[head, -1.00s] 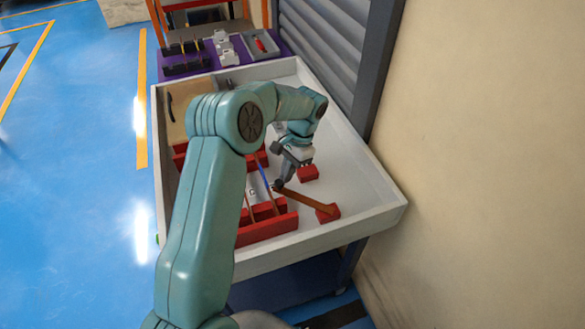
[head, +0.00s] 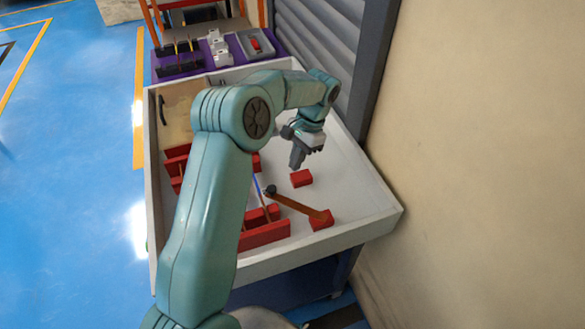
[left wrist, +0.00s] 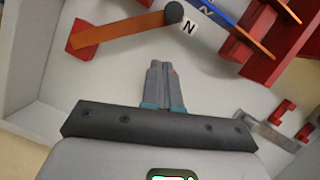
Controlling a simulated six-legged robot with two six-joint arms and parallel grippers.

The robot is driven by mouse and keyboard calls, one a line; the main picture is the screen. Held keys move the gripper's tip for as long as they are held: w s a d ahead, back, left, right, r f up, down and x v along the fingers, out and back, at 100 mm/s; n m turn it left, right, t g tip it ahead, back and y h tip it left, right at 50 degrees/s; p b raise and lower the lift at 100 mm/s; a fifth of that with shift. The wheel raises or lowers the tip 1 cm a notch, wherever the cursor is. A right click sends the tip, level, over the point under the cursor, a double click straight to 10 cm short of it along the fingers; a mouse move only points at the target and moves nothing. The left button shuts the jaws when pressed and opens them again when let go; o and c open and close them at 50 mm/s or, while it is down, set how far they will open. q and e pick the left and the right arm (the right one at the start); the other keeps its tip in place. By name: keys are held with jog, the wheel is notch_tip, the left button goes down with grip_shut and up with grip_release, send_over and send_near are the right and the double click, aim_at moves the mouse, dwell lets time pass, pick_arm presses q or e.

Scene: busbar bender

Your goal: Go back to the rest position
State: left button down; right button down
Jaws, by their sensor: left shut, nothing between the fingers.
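My left gripper (head: 296,160) is shut and empty. It hangs above the white tray, close to a small red block (head: 301,178). In the left wrist view the closed fingers (left wrist: 166,68) point toward the tray floor with nothing between them. A copper-brown bar (head: 295,206) with a dark round knob (head: 270,192) at one end lies in the tray, its other end at a red block (head: 321,219). The bar also shows in the left wrist view (left wrist: 125,30), apart from the fingers. My right gripper is not in view.
The white tray (head: 372,222) has raised walls. Red holders (head: 264,235) with thin bars, one blue, stand at its left, partly hidden by my arm. A purple mat (head: 200,72) with parts lies behind. A grey shutter (head: 325,50) and beige wall (head: 480,150) bound the right side.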

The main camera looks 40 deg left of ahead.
pick_arm(q)
jog(key=v, duration=0.6)
jog(key=shift+r, duration=0.2)
jog(key=shift+s+r, duration=0.1)
